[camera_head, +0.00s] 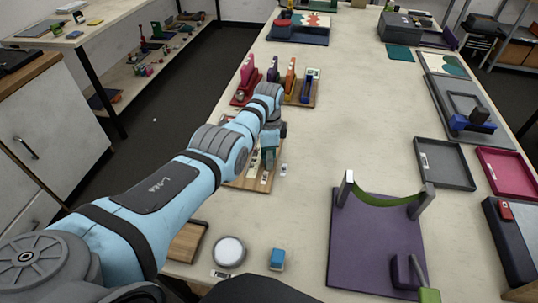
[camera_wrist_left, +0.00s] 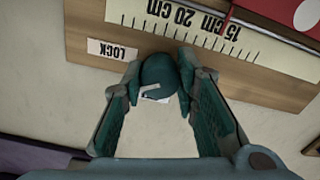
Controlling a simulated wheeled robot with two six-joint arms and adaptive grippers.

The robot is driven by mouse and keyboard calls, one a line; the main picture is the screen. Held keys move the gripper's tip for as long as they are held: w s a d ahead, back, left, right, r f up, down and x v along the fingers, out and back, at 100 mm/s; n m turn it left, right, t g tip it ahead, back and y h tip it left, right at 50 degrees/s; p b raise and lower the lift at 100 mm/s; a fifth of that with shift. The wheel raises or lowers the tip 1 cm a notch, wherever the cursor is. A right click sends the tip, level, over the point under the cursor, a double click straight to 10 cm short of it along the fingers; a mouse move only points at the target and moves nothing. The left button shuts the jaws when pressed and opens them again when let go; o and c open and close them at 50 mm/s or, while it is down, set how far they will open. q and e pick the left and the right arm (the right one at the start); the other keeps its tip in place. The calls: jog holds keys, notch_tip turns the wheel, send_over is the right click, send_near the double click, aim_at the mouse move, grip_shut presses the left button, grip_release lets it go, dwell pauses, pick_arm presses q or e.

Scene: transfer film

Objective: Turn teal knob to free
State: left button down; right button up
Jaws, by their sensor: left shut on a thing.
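The teal knob (camera_wrist_left: 158,72) is round, with a pale pointer strip on its near side, at the edge of a wooden board (camera_wrist_left: 75,25). My left gripper (camera_wrist_left: 160,85) is shut on it, one finger on each side. A LOCK label (camera_wrist_left: 112,50) lies left of the knob in the wrist view, beside a centimetre scale (camera_wrist_left: 190,22). Another white label is partly hidden under the knob. In the head view my left gripper (camera_head: 269,150) reaches down over the board (camera_head: 243,181), and the knob is mostly hidden there. My right gripper is not in view.
Tape dispensers (camera_head: 290,77) stand behind the board. A purple stand with a green film strip (camera_head: 375,235) is at the front right. A blue block (camera_head: 277,259) and a white round disc (camera_head: 229,251) lie in front. The table's middle is clear.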

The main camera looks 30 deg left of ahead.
pick_arm(q)
jog(key=n, duration=0.6)
jog(key=shift+s+f, duration=0.1)
jog(key=shift+f, duration=0.05)
jog(key=n, duration=0.5)
jog(key=shift+d+n+p, duration=0.1)
jog(key=shift+n+p, duration=0.2)
jog(key=shift+n, duration=0.1)
